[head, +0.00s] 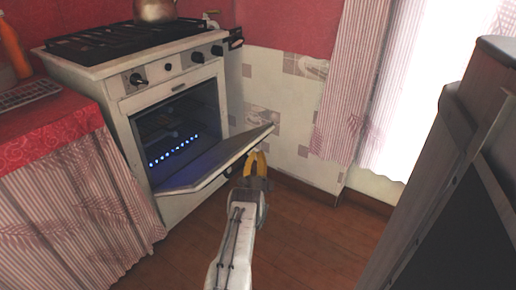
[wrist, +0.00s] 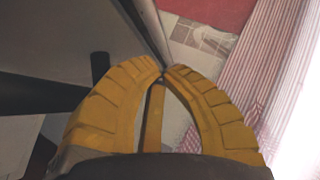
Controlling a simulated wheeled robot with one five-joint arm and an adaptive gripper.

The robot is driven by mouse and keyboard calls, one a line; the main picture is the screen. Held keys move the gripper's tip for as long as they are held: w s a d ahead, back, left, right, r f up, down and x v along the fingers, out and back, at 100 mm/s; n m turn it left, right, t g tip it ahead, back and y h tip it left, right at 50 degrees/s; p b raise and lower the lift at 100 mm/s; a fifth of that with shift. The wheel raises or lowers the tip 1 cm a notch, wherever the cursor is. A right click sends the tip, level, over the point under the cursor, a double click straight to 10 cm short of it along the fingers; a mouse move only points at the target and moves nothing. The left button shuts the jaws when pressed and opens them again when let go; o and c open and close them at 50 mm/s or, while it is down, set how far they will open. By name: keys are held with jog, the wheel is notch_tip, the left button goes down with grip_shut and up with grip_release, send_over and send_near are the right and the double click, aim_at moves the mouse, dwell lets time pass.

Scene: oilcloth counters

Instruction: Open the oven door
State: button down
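The oven door (head: 222,160) on the white stove hangs open, folded down and out at a slant, and the lit oven inside (head: 178,130) shows behind it. My gripper (head: 257,155) has yellow fingers and is at the door's outer right corner, under its edge. In the wrist view my gripper (wrist: 162,74) has its fingertips together, with no object clearly between them. The grey door panel (wrist: 85,30) and its edge lie just beyond the tips; I cannot tell whether they touch. A dark bar (wrist: 100,70), perhaps the handle, is left of the fingers.
A kettle (head: 155,10) stands on the stove top (head: 105,45). A red-clothed counter (head: 50,130) is at left. A dark cabinet (head: 440,200) stands at right. A striped curtain (head: 348,80) hangs by the bright window. Wooden floor (head: 310,235) is clear in front.

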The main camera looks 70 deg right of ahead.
jog(key=p+v, duration=0.6)
jog(key=v, duration=0.1)
jog(key=shift+s+a+r, duration=0.15)
jog(key=shift+s+r, duration=0.1)
jog(key=shift+s, duration=0.15)
